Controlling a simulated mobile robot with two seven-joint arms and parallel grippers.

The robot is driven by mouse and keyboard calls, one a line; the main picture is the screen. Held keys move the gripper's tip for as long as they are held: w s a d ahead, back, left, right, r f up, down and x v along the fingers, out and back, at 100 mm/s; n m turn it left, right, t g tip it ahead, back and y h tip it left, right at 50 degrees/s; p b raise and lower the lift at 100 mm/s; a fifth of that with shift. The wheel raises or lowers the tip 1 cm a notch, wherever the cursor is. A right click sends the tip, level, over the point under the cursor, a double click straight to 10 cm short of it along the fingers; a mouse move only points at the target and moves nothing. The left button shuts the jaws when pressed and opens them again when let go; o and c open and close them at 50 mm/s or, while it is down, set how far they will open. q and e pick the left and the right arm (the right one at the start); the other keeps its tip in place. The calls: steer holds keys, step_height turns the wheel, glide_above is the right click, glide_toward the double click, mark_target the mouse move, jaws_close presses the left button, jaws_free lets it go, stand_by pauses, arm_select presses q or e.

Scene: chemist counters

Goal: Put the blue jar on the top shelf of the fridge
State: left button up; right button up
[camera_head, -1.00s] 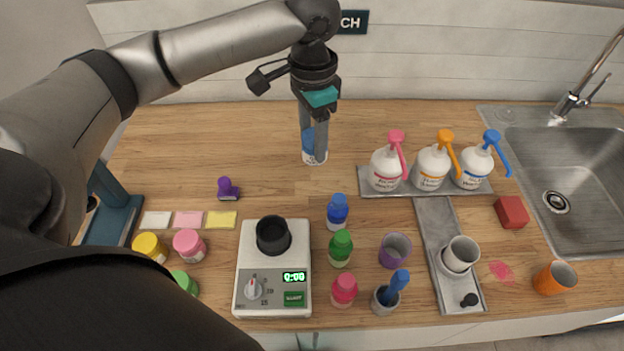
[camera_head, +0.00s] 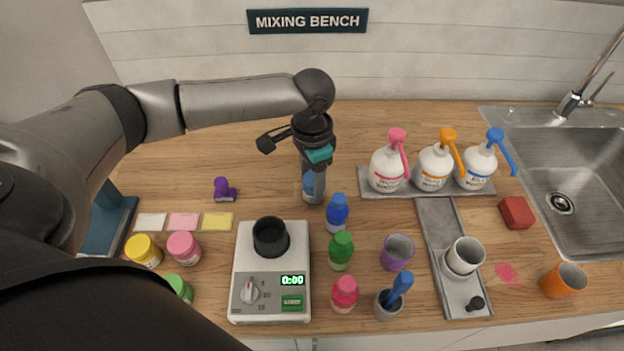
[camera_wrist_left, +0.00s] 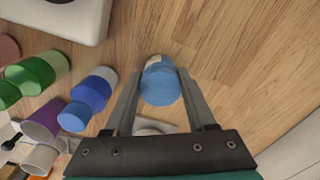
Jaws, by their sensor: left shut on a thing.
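The blue jar (camera_head: 309,184), with a blue lid and a white lower part, is between the fingers of my left gripper (camera_head: 313,186), which is shut on it. In the left wrist view the jar's blue lid (camera_wrist_left: 160,84) shows between the two fingers. In the head view the fingers hide part of the jar, and I cannot tell whether it touches the counter. My right gripper is out of view, and no fridge is in view.
A blue-capped bottle (camera_head: 337,212) stands close by at front right, with green (camera_head: 341,250) and pink (camera_head: 344,294) ones nearer. A scale (camera_head: 271,270) stands in front. Pump bottles on a tray (camera_head: 400,193) stand at right, before the sink (camera_head: 590,190).

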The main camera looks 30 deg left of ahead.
arm_select(q)
steer(key=shift+f, duration=0.1)
steer(key=o, duration=1.4)
steer(key=shift+c, duration=0.2)
